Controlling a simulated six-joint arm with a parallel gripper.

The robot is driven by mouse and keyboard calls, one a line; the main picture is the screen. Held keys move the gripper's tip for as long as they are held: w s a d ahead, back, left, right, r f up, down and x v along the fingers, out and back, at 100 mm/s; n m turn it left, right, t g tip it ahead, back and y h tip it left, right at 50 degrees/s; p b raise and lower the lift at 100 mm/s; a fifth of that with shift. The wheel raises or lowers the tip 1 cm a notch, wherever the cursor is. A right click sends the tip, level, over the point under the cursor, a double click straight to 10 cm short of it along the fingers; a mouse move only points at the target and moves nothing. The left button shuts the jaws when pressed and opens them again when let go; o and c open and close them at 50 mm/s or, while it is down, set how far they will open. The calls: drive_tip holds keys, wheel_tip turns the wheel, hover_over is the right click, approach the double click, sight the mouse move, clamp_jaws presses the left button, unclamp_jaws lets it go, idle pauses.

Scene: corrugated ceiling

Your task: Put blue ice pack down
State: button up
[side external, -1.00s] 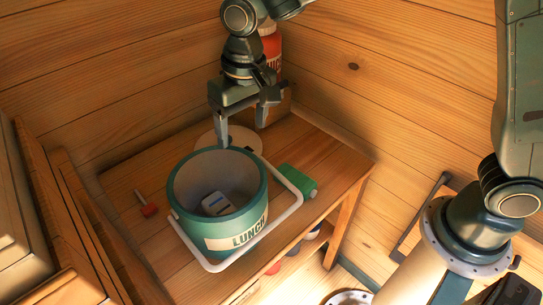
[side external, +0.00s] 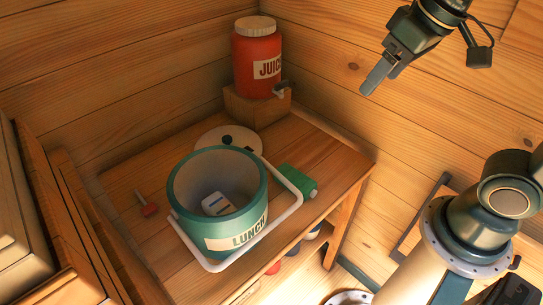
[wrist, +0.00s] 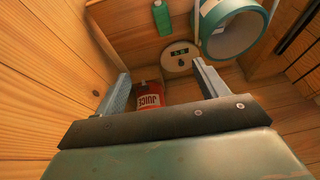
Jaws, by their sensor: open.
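A teal lunch bucket (side external: 238,229) with a white handle stands upright on the wooden table. A small white block with blue markings (side external: 216,204) lies inside on its floor; it may be the ice pack, but I cannot tell for sure. My gripper (side external: 376,78) is at the upper right, high and well away from the bucket. In the wrist view my gripper (wrist: 161,70) has its two fingers wide apart with nothing between them.
A red juice jug (side external: 257,62) stands on a wooden block (side external: 250,108) at the back. A round white disc (side external: 228,139), with a dark display in the wrist view, lies behind the bucket.

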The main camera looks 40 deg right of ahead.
drive_tip(key=s+d+f+t, duration=0.1)
drive_tip(key=s+d, duration=0.2)
drive_tip(key=s, duration=0.3)
drive_tip(key=shift+s+f+h, duration=0.2)
drive_tip(key=shift+s+h, duration=0.05)
drive_tip(key=shift+h, duration=0.05)
